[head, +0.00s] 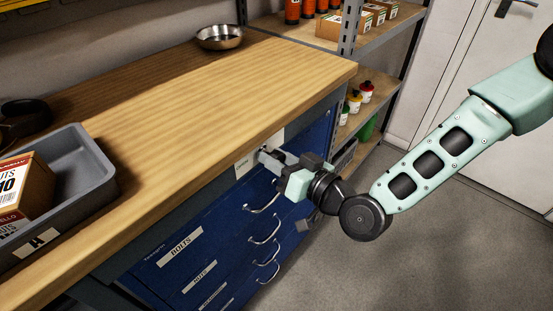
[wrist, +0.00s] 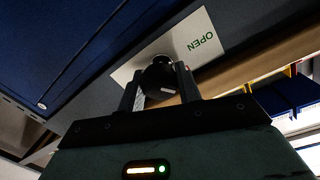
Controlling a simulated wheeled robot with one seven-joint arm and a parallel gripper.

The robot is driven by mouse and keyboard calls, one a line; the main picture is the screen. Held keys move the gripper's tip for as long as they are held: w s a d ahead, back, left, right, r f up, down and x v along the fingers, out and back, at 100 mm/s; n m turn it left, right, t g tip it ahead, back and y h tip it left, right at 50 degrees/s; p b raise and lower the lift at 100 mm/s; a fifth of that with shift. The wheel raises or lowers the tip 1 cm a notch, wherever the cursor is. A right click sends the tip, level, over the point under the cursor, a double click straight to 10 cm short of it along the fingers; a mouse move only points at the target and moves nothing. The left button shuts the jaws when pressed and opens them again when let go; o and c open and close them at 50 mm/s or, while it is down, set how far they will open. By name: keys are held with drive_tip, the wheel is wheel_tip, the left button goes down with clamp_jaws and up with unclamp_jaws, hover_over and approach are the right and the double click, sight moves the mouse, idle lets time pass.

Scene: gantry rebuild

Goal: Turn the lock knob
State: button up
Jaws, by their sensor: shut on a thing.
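The lock knob (wrist: 158,78) is a dark round knob in front of a white plate (wrist: 204,40) marked OPEN. My gripper (wrist: 158,88) is shut on the knob, with one finger on each side of it. In the head view my gripper (head: 268,154) reaches the top of the blue drawer cabinet (head: 190,235), just under the bench edge. There the knob is hidden by the fingers, and part of the white plate (head: 244,165) shows beside them. Which way the knob points is too dark to tell.
The wooden bench top (head: 190,110) overhangs just above my gripper. Several metal drawer handles (head: 266,228) stick out below it. A grey bin (head: 82,160) with boxes and a metal bowl (head: 219,37) stand on the bench. Shelving (head: 375,95) stands behind; the floor (head: 440,250) at right is clear.

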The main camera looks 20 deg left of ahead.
drive_tip(key=m, duration=0.3)
drive_tip(key=shift+w+g, duration=0.1)
drive_tip(key=shift+g, duration=0.2)
drive_tip(key=shift+m+b, duration=0.35)
drive_tip(key=shift+m, duration=1.75)
drive_tip(key=o, duration=1)
drive_tip(key=shift+g, duration=0.3)
